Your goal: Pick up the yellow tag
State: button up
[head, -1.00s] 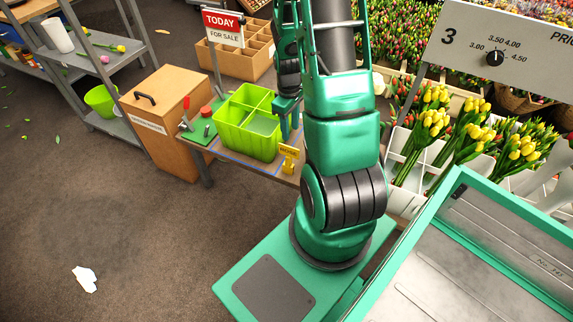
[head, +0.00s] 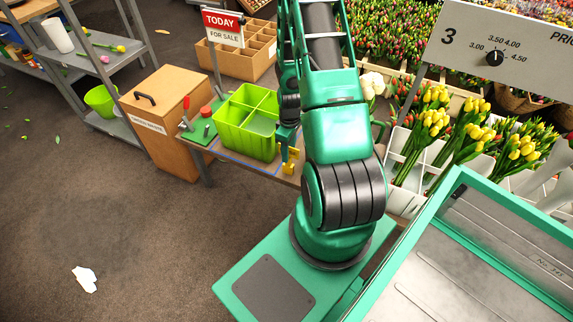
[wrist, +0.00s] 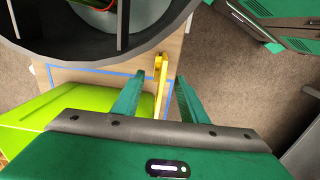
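The yellow tag (head: 290,161) stands on the small wooden table, at its front edge in the head view. It is partly hidden there by my gripper (head: 288,143). In the wrist view the yellow tag (wrist: 160,78) shows edge-on, upright, ahead of and between the two green fingers. My gripper (wrist: 157,92) is open, with a gap between its fingertips. The tag's lower end lies in that gap as seen from the wrist; I cannot tell whether a finger touches it.
A lime green divided caddy (head: 246,125) stands left of the tag on the table, close to my gripper; it also shows in the wrist view (wrist: 30,122). A wooden box (head: 163,120) stands left.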

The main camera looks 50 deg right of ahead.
jog(key=shift+s+f, duration=0.1)
jog(key=shift+f, duration=2.4)
jog(key=shift+c, duration=0.6)
grip_shut()
